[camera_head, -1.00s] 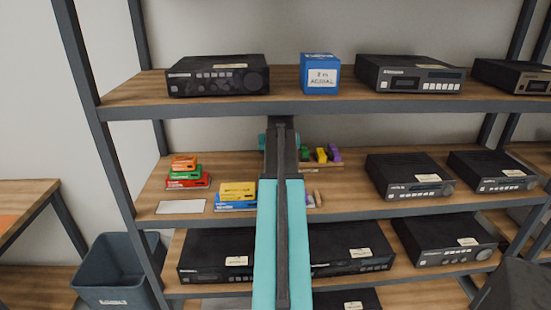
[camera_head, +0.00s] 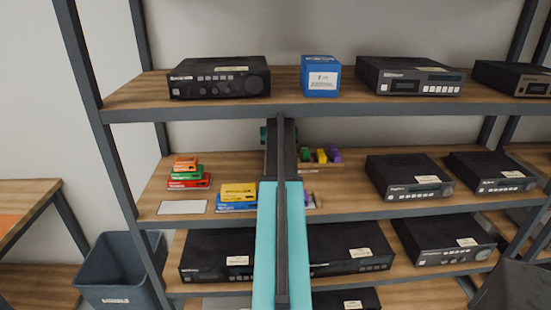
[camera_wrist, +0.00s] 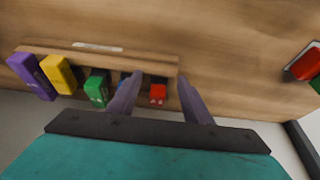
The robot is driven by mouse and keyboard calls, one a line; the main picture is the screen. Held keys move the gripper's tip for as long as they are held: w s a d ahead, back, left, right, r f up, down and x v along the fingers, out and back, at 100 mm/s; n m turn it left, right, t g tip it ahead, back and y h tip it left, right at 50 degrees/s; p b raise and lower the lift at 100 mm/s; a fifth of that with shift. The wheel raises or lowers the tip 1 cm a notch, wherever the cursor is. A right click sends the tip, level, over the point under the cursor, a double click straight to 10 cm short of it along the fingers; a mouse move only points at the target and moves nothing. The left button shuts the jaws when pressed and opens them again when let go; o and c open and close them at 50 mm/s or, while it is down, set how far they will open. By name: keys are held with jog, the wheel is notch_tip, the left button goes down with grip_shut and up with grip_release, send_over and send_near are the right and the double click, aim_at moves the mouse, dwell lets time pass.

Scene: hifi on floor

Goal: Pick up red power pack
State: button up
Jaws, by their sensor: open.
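The red power pack (camera_wrist: 158,93) is a small red block in a wooden rack (camera_wrist: 60,46) on the middle shelf, seen in the wrist view. My gripper (camera_wrist: 160,78) is open, with one finger on either side of the red pack in the picture. I cannot tell whether the fingers are down at its level. Green (camera_wrist: 96,90), yellow (camera_wrist: 58,74) and purple (camera_wrist: 33,76) packs sit in the same row. A blue pack (camera_wrist: 124,78) is mostly hidden by one finger. In the head view my arm hides the red pack and the fingers.
Stacked orange, green and red boxes (camera_head: 188,181) and yellow and blue boxes (camera_head: 238,190) lie left of my arm. Black hi-fi units (camera_head: 408,178) stand to the right. The upper shelf (camera_head: 285,104) runs overhead, holding a blue box (camera_head: 320,76).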

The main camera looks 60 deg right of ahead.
dwell(0.4)
jog(key=shift+w+d+p, duration=0.35)
jog(key=shift+w+d, duration=0.4)
jog(key=shift+d, duration=0.3)
jog(key=shift+w+d+p, duration=0.35)
jog(key=shift+w+d, duration=0.4)
jog(key=shift+d, duration=0.25)
jog(key=shift+d+f, duration=0.1)
jog(key=shift+f, duration=0.5)
jog(key=c, duration=1.1)
